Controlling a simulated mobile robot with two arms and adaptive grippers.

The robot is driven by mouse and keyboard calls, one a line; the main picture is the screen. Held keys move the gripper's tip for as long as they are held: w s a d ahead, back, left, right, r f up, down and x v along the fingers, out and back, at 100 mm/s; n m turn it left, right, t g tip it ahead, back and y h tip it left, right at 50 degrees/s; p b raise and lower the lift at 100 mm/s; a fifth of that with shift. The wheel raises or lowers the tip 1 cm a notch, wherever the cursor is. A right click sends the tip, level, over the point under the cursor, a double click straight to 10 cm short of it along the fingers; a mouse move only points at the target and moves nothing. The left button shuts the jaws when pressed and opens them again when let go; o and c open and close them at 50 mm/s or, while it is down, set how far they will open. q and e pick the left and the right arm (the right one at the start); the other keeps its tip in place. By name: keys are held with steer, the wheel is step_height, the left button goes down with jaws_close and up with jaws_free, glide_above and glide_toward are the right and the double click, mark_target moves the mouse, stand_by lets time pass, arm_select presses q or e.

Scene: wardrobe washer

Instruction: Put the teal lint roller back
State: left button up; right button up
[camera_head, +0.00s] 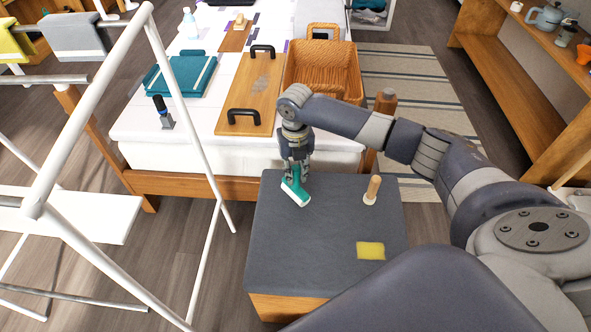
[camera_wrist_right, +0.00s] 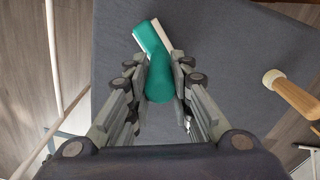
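The teal lint roller (camera_head: 294,190) with a white roller head is at the far left part of the grey-topped bench (camera_head: 325,235). My right gripper (camera_head: 296,176) points down at it from above. In the right wrist view the teal handle (camera_wrist_right: 160,80) lies between the two fingers of my right gripper (camera_wrist_right: 160,66), which are closed in on it from both sides. The roller head tilts toward the upper left there. I cannot tell whether the roller touches the grey top or hangs just above it. My left gripper is not in view.
A wooden-handled tool (camera_head: 372,191) stands on the bench, with a yellow pad (camera_head: 370,250) nearer. Behind is a bed with a wooden tray (camera_head: 252,90), a wicker basket (camera_head: 320,68) and folded teal cloth (camera_head: 181,75). A white drying rack (camera_head: 95,110) stands left. The bench's near left is clear.

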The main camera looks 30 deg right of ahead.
steer(key=o, duration=0.4)
steer(key=shift+o, duration=0.2)
steer(key=shift+r, duration=0.3)
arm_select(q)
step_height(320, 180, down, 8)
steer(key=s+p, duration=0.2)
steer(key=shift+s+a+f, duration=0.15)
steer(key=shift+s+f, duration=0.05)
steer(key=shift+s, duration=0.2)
arm_select(e)
step_height(320, 180, up, 12)
steer(key=shift+f, duration=0.15)
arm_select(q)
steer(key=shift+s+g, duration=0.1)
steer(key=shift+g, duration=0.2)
